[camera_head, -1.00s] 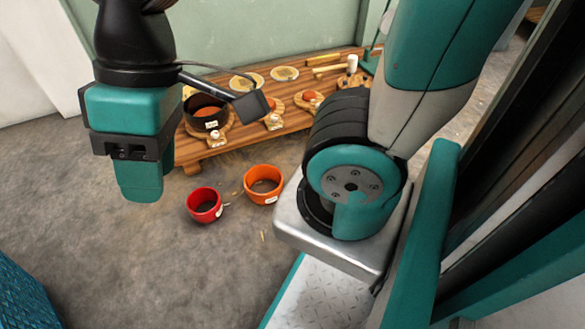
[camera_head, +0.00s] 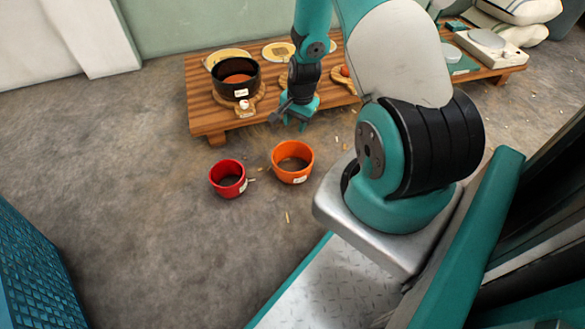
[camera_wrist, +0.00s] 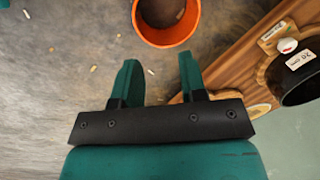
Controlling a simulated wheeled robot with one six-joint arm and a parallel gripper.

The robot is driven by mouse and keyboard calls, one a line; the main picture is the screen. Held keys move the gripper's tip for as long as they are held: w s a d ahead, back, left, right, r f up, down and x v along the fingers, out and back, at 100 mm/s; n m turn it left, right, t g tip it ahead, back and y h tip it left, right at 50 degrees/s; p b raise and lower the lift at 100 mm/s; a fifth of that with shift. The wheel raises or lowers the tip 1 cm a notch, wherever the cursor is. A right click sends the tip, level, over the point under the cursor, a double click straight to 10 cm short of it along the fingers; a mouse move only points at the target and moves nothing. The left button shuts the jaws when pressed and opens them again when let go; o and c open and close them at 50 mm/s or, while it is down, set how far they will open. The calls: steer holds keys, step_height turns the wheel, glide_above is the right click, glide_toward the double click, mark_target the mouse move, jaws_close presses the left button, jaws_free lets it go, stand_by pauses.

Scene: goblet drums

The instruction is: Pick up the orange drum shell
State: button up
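The orange drum shell (camera_head: 292,163) stands on the floor in front of the low wooden table, with a small white label on its side. It also shows at the top of the wrist view (camera_wrist: 166,36), beyond my fingertips and partly cut off by the frame edge. My gripper (camera_head: 297,122) is above and behind the orange shell in the head view, near the table edge. In the wrist view my gripper (camera_wrist: 158,72) has its two teal fingers apart with only floor and table between them. It is empty and not touching the shell.
A red drum shell (camera_head: 228,178) stands on the floor just left of the orange one. A black drum shell (camera_head: 236,76) stands on the wooden table (camera_head: 208,122). A blue woven container (camera_head: 35,270) is at the lower left. The floor between is mostly clear, with small scraps.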

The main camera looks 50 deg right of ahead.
mark_target(309, 165)
steer(key=s+d+f+b, duration=0.1)
steer(key=f+b, duration=0.1)
steer(key=f, duration=0.4)
steer(key=s+d+f+m+b, duration=0.1)
steer(key=f+b, duration=0.2)
steer(key=f, duration=0.3)
steer(key=s+d+f+m+b, duration=0.1)
steer(key=f+b, duration=0.1)
steer(key=f, duration=0.4)
steer(key=shift+s+d+g+h+b, duration=0.1)
steer(key=shift+d+g+h+b, duration=0.2)
steer(key=shift+d, duration=0.05)
steer(key=f+b, duration=0.2)
steer(key=f, duration=0.1)
steer(key=f+b, duration=0.3)
steer(key=shift+w+d+f, duration=0.1)
steer(key=shift+w+f, duration=0.1)
steer(key=shift+r, duration=0.1)
jaws_close()
